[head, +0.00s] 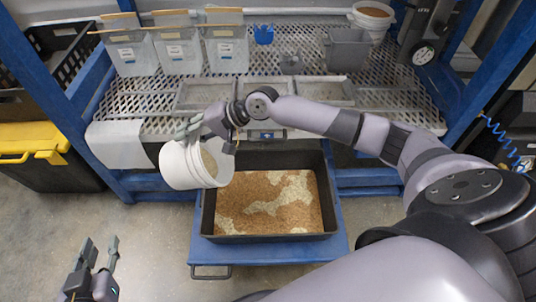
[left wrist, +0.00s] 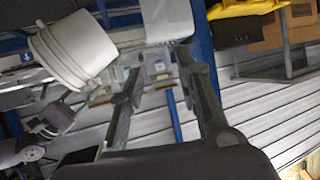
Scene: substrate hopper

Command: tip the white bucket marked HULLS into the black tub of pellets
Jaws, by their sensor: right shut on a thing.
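The white bucket (head: 180,165) hangs at the left edge of the tub, tilted with its mouth to the right. Tan material shows inside its mouth; no HULLS marking is readable. My right gripper (head: 190,129) is shut on the bucket's upper rim. The black tub (head: 270,238) lies below and to the right, holding brown pellets with pale patches on top. My left gripper (head: 100,254) is open and empty at the lower left, apart from the bucket. In the left wrist view, its open fingers (left wrist: 160,70) show, with the bucket (left wrist: 75,48) at the upper left.
The tub sits on a blue cart (head: 270,253). Behind is a perforated bench (head: 160,100) with clear bins (head: 176,50), a grey bin (head: 347,50) and another white bucket (head: 371,18). A yellow-lidded bin (head: 35,142) stands at left. The floor at front left is clear.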

